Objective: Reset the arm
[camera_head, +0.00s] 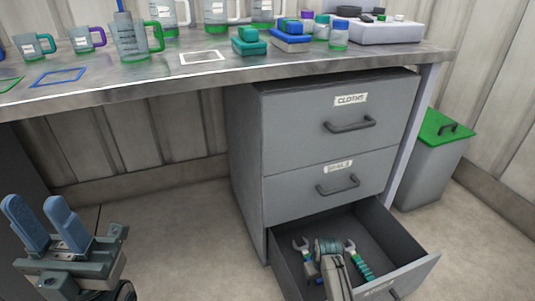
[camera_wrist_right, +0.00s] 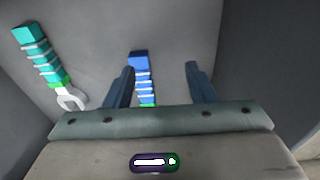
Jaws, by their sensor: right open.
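My right gripper (camera_wrist_right: 160,68) is open inside the pulled-out bottom drawer (camera_head: 407,241). In the wrist view a blue-handled wrench (camera_wrist_right: 140,62) shows near the left finger, partly hidden behind the gripper; I cannot tell whether they touch. A teal-handled wrench (camera_wrist_right: 36,55) lies further left there. In the head view, the blue wrench (camera_head: 301,245) and teal wrench (camera_head: 359,263) lie on either side of my right wrist, which hides the right fingertips. My left gripper (camera_head: 34,204) is at the lower left, its blue fingers apart and empty, pointing up.
The metal table (camera_head: 130,85) holds mugs, coloured blocks, jars and a white box (camera_head: 385,32). The upper drawers (camera_head: 335,120) are shut. A grey bin with a green lid (camera_head: 440,128) stands right of the cabinet. Floor left of the cabinet is clear.

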